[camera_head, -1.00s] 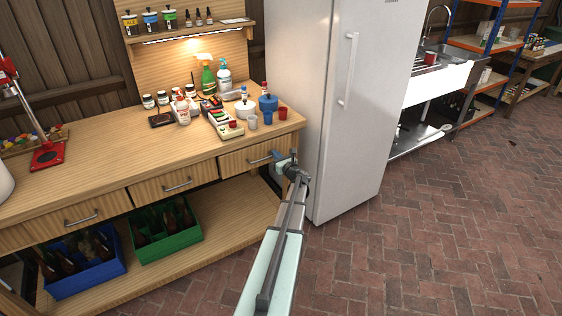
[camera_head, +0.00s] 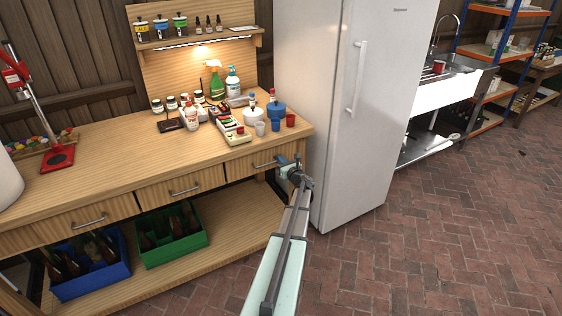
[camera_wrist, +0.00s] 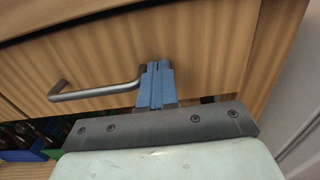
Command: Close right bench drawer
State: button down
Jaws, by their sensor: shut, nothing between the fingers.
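The right bench drawer (camera_head: 241,168) has a pale wooden front and a grey bar handle (camera_head: 264,164). Its front looks about level with the other drawer fronts in the head view; I cannot tell whether a small gap is left. In the wrist view the drawer front (camera_wrist: 205,55) fills the picture, with the handle (camera_wrist: 95,91) at left. My gripper (camera_wrist: 156,68) has its blue fingers shut together and empty. They are at the drawer front, just right of the handle's right end; contact is hard to tell. In the head view my gripper (camera_head: 283,159) is partly hidden by my wrist.
The middle drawer (camera_head: 180,187) and left drawer (camera_head: 88,217) look shut. A white fridge (camera_head: 345,120) stands close on the right. Green (camera_head: 172,252) and blue (camera_head: 93,283) bottle crates sit on the lower shelf. The brick floor at right is clear.

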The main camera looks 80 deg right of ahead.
jog(key=v, duration=1.4)
jog(key=w+a+f+n+g+y, duration=0.2)
jog(key=a+f+n+g+y, duration=0.35)
jog(key=a+f+n, duration=0.7)
jog(key=w+a+f+n+g+y, duration=0.2)
jog(key=a+f+n+y, duration=0.7)
jog(key=a+n, duration=0.65)
jog(key=w+a+f+n+g+y, duration=0.1)
jog(key=w+a+f+n+g, duration=0.15)
jog(key=a, duration=0.65)
jog(key=w+a+f+n+g, duration=0.2)
jog(key=a+g, duration=0.1)
jog(key=a, duration=0.7)
jog(key=w+a+f+n+g+y, duration=0.1)
jog(key=w+a+f+n+g, duration=0.15)
jog(key=a, duration=0.65)
jog(key=a+f+n+g+h, duration=0.1)
jog(key=a+n, duration=0.4)
jog(key=a, duration=0.7)
jog(key=s+a+f+n+g+h, duration=0.1)
jog(key=a+n, duration=0.4)
jog(key=a, duration=0.7)
jog(key=shift+f+g+h, duration=0.55)
jog(key=shift+g+h, duration=0.3)
jog(key=shift+g, duration=0.2)
